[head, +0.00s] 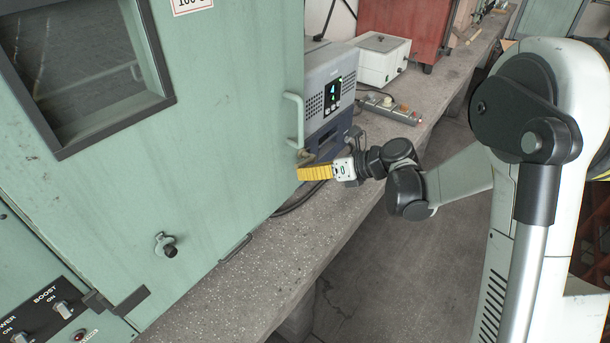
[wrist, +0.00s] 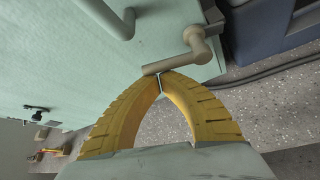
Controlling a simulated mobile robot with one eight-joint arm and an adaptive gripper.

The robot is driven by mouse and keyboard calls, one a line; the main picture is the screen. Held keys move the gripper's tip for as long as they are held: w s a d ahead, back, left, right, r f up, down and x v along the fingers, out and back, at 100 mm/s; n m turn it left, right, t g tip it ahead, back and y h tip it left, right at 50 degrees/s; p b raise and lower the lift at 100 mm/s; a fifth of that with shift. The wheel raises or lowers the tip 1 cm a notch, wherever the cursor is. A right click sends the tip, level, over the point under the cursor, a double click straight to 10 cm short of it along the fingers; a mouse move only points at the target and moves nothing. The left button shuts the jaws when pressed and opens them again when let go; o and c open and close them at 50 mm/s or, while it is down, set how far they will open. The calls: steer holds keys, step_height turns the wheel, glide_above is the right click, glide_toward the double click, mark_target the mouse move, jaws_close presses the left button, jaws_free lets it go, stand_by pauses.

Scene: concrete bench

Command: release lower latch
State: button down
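The lower latch (wrist: 185,60) is a tan lever with a round pivot, on the edge of the pale green cabinet door (wrist: 80,75). In the head view the latch (head: 306,157) shows small, below the door's handle (head: 293,120) and partly hidden by my gripper. My gripper (wrist: 161,76) has yellow ribbed fingers that curve inward, and their tips meet with only a narrow slit between them. The tips are right at the free end of the lever. I cannot tell whether they touch it. Nothing shows between them. In the head view my gripper (head: 301,166) reaches in from the right.
A blue-grey device (head: 330,85) stands just behind the door's edge. A white box (head: 380,60) and a power strip (head: 390,108) are further back on the concrete bench (head: 300,245). A dark-tipped knob (head: 168,246) sticks out of the door at lower left. The bench's front strip is clear.

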steer(key=shift+w+d+r+m+g+y, duration=0.15)
steer(key=shift+r+m+y, duration=0.1)
steer(key=shift+r, duration=0.4)
steer(key=shift+w+r+m+g+y, duration=0.15)
steer(key=shift+r+m, duration=0.1)
steer(key=shift+r, duration=0.35)
steer(key=shift+m+y, duration=0.4)
steer(key=shift+m, duration=0.1)
steer(key=shift+w+d+r+p, duration=0.5)
steer(key=shift+w+r, duration=0.1)
steer(key=shift+r, duration=0.2)
steer(key=shift+w+d+r+p, duration=0.35)
steer(key=shift+w+d+r, duration=0.2)
steer(key=shift+r, duration=0.2)
steer(key=shift+w+r, duration=0.15)
steer(key=shift+w, duration=0.05)
